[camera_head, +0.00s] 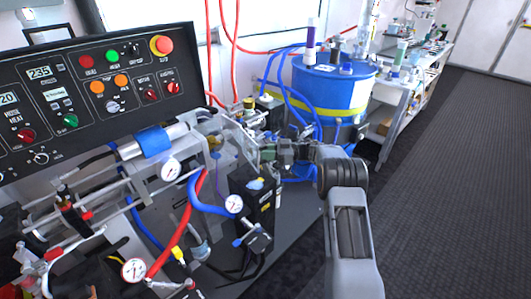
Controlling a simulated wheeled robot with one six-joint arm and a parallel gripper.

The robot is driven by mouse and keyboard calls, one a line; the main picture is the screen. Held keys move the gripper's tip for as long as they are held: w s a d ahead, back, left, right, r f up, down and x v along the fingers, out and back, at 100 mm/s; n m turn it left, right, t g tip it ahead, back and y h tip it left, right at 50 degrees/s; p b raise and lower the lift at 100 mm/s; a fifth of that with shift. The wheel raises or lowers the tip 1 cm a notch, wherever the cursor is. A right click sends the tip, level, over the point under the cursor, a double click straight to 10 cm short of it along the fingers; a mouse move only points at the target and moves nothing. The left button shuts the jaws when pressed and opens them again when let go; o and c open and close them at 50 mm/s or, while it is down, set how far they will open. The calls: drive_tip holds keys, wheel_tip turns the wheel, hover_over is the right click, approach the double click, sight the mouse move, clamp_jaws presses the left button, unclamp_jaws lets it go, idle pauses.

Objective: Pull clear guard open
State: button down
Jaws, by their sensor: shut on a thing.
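The clear guard (228,143) is a see-through panel at the right end of the machine's pump assembly, in the middle of the head view. Parts behind it show through, and its exact edges are hard to make out. My gripper (272,153) reaches in from the right and is at the guard's right side. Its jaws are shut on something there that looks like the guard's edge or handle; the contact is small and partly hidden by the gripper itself.
A black control panel (100,85) stands at the upper left. Pressure gauges (171,169), red and blue hoses and a black box (256,195) crowd the bench. A blue drum (330,90) stands behind my arm. The floor (450,190) at right is clear.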

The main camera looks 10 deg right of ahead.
drive_tip(key=shift+w+a+r, duration=0.15)
drive_tip(key=shift+a+r, duration=0.2)
drive_tip(key=shift+r, duration=0.05)
drive_tip(key=c, duration=1.3)
unclamp_jaws()
drive_tip(key=shift+c, duration=0.2)
drive_tip(key=shift+o, duration=0.8)
drive_tip(key=shift+w+a+f, duration=0.15)
drive_tip(key=shift+a, duration=0.05)
drive_tip(key=s+d, duration=0.1)
drive_tip(key=d, duration=1.3)
drive_tip(key=shift+s+d+f+b, duration=0.15)
drive_tip(key=shift+s+b, duration=0.2)
drive_tip(key=shift+b, duration=0.05)
